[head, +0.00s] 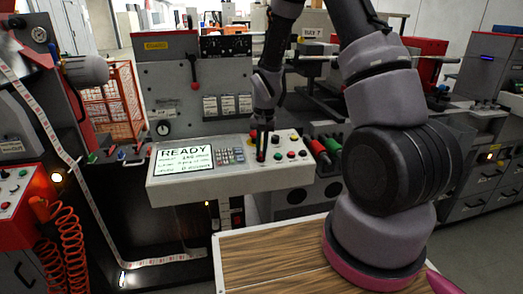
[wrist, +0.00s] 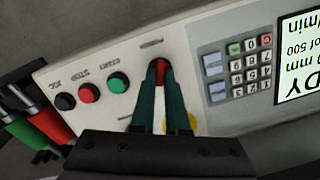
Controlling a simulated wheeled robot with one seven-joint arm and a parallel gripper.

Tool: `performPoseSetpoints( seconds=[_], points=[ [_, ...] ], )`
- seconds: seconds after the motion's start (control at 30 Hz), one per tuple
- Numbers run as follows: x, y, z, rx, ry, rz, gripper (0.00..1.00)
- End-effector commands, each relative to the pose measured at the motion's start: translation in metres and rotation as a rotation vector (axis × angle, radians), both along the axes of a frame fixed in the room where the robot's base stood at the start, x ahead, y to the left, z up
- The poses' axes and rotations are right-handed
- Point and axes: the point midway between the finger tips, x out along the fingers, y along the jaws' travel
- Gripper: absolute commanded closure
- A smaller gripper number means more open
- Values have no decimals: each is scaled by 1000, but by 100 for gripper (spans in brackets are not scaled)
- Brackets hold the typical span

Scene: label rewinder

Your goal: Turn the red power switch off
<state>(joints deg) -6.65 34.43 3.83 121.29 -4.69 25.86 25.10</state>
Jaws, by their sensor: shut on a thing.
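The red power switch (wrist: 161,70) shows in the wrist view between my fingertips, on the light grey control panel (wrist: 215,117). My gripper (wrist: 159,65) is shut on it, with a dark green finger on each side. In the head view my gripper (head: 262,157) points down at the same panel (head: 225,183), right of its keypad (head: 229,156). The fingers hide much of the switch there, and I cannot tell its on or off position. The display (head: 184,160) reads READY.
Beside the switch are green START (wrist: 118,82), red STOP (wrist: 88,92) and black JOG (wrist: 65,101) buttons. A yellow part (wrist: 191,124) shows partly behind a finger. Green and red cylinders (head: 319,153) stand right of the panel. A wooden top (head: 270,262) lies in front.

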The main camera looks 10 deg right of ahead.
Motion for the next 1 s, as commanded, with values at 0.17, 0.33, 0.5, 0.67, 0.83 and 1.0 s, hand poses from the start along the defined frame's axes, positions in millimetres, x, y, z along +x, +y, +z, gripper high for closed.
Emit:
performPoseSetpoints(
  seconds=[0.17, 0.33, 0.5, 0.67, 0.83, 1.0],
  points=[
    [1, 1, 0, -10, -1, 71, 100],
    [1, 2, 0, -29, -1, 190, 100],
    [1, 3, 0, -52, 0, 341, 100],
    [1, 4, 0, -74, 0, 484, 100],
    [1, 5, 0, -95, 0, 621, 100],
    [0, 5, 0, -111, 0, 728, 100]
  ],
)
